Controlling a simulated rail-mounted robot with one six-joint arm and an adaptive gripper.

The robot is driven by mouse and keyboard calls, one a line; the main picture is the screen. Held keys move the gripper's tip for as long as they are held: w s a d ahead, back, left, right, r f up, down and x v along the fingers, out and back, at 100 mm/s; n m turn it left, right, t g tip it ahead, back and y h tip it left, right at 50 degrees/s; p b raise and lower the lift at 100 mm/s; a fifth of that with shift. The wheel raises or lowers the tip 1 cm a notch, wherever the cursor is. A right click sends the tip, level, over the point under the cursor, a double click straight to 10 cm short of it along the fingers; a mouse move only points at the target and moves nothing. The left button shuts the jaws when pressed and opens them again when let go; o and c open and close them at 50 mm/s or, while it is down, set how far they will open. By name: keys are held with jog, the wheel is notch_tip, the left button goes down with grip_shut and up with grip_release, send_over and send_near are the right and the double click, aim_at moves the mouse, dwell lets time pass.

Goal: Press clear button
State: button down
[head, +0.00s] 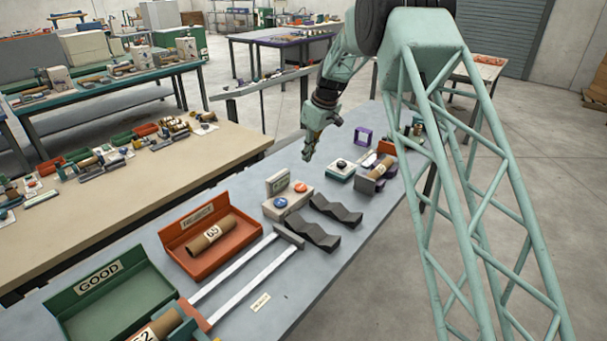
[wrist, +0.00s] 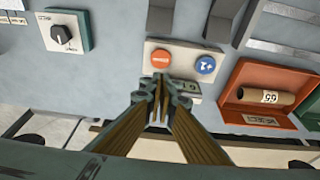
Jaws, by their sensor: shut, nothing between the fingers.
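A pale button box (head: 290,204) stands on the grey table with a blue button (head: 281,202), an orange button (head: 300,187) and an upright display (head: 278,183) behind them. In the wrist view the orange button (wrist: 162,57) is left of the blue button (wrist: 206,65). The orange button's lettering is too small to read surely. The blue one has a white mark. My gripper (head: 308,157) is shut and empty, above the table and apart from the box. In the wrist view my gripper (wrist: 162,88) appears just below the orange button and partly covers the display (wrist: 190,92).
A knob box (head: 341,169) stands right of the button box. Dark wavy blocks (head: 337,209) lie nearby. A red reject tray (head: 176,242) holds a cardboard tube (head: 212,234). A green tray (head: 98,300) is at the lower left. Bare tabletop lies around the button box's far side.

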send_over(300, 187)
jog(key=f, duration=0.7)
jog(key=f+b, duration=0.1)
jog(key=f, duration=0.3)
jog(key=shift+s+d+f, duration=0.1)
jog(key=shift+s+d, duration=0.1)
jog(key=shift+d, duration=0.2)
jog(key=shift+f, duration=1.15)
jog(key=shift+f, duration=0.15)
